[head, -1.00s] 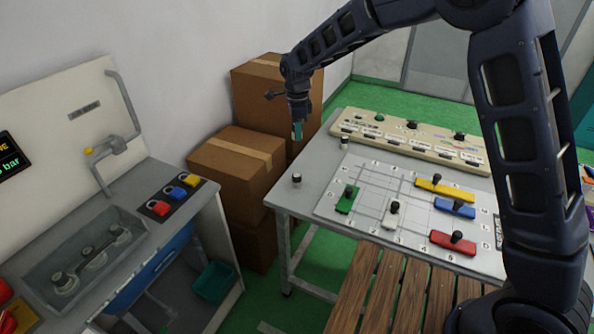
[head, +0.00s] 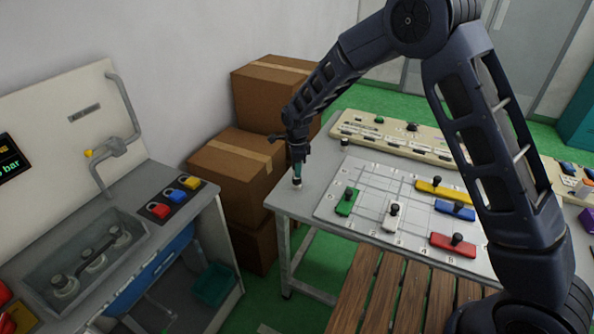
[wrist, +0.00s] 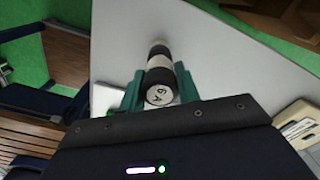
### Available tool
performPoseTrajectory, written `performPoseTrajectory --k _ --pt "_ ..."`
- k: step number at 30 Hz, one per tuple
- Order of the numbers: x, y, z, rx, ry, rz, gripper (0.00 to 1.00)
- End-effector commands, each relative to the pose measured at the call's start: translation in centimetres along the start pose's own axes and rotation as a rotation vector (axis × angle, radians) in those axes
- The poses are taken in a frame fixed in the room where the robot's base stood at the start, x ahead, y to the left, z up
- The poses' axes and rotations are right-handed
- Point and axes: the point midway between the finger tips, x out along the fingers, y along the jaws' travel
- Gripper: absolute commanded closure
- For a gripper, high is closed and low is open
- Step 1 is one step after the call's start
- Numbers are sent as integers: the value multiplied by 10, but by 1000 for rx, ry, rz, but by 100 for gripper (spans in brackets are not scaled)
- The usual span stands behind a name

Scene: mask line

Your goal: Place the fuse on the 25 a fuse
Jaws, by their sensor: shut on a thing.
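My gripper (head: 298,170) points down over the near left corner of the grey table, its teal fingers shut on a black-and-white cylindrical fuse. In the wrist view, this fuse (wrist: 160,92) has a pale round end with a small mark, perhaps "6 A", between the fingers. White and black bands show beyond it; I cannot tell whether they belong to it or to another fuse below. In the head view, a fuse (head: 297,184) shows at the tabletop just below the fingertips. Another small black-and-white fuse (head: 345,141) stands farther back. I cannot read a 25 A label.
A white grid board (head: 370,215) with coloured knobbed pieces lies to the right. A long beige panel (head: 390,140) runs along the back. Cardboard boxes (head: 235,165) stand left of the table. The table around the gripper is mostly clear.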

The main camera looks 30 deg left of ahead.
Motion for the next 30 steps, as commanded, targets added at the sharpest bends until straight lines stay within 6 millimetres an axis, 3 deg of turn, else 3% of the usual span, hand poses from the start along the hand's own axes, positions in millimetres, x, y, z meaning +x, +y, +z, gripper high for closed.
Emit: performPoseTrajectory --k 3,15,16,18,30 --pt "14 0 0 0 0 0 90" --pt "18 0 0 0 0 0 90" --pt "17 0 0 0 0 0 62" --pt "17 0 0 0 0 0 48" --pt "12 0 0 -1 -1 -1 46"
